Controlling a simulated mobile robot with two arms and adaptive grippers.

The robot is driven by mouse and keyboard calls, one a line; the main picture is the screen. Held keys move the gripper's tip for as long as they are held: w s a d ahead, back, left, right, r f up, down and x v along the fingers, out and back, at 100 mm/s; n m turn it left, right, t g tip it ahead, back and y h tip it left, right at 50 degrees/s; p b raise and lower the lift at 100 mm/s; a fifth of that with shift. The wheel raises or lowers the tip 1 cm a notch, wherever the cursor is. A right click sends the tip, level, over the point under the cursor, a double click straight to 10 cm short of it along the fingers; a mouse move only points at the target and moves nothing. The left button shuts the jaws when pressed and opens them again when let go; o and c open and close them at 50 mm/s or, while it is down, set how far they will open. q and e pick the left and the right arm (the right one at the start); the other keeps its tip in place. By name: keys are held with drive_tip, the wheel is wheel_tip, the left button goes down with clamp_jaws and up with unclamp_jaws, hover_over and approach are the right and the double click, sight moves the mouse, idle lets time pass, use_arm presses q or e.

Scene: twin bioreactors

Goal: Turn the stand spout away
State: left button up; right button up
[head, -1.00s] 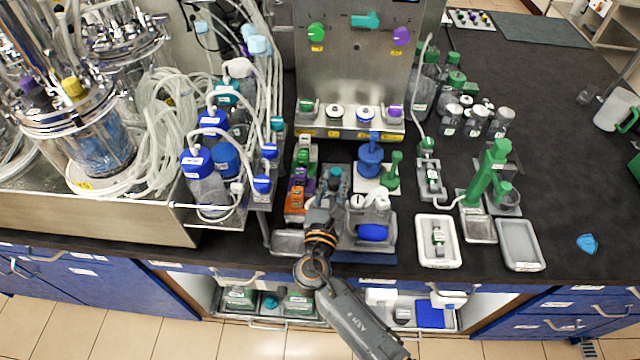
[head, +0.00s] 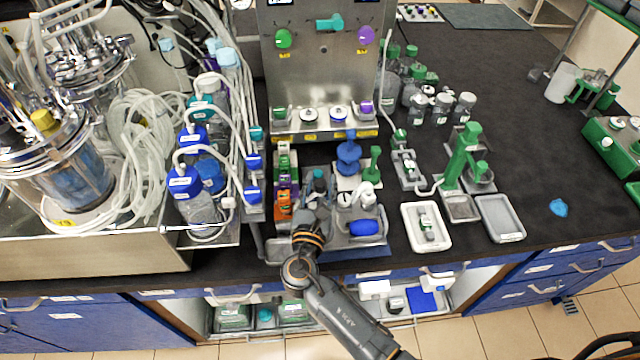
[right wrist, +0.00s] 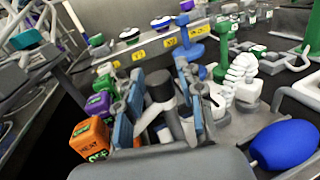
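My right gripper (head: 315,208) is low over the front of the bench, below the steel panel. In the right wrist view its two blue-padded fingers (right wrist: 160,112) stand apart, on either side of a dark-capped grey post or bottle (right wrist: 160,88); contact with it is not clear. A tall green stand with a side arm (head: 465,158) is upright to the right of the gripper, well apart from it. A blue stand (head: 348,158) and a small green stand (head: 373,168) are nearer. I cannot tell which one carries the named spout. My left gripper is out of view.
Orange, purple and green blocks (right wrist: 92,138) are close left of the fingers. A blue bulb (right wrist: 285,145) and white bottles (right wrist: 243,75) are close right. White trays (head: 426,228) lie along the front edge. The black bench (head: 540,150) is mostly clear further right.

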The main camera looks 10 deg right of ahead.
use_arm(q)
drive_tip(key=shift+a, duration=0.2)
use_arm(e)
drive_tip(key=v, duration=1.2)
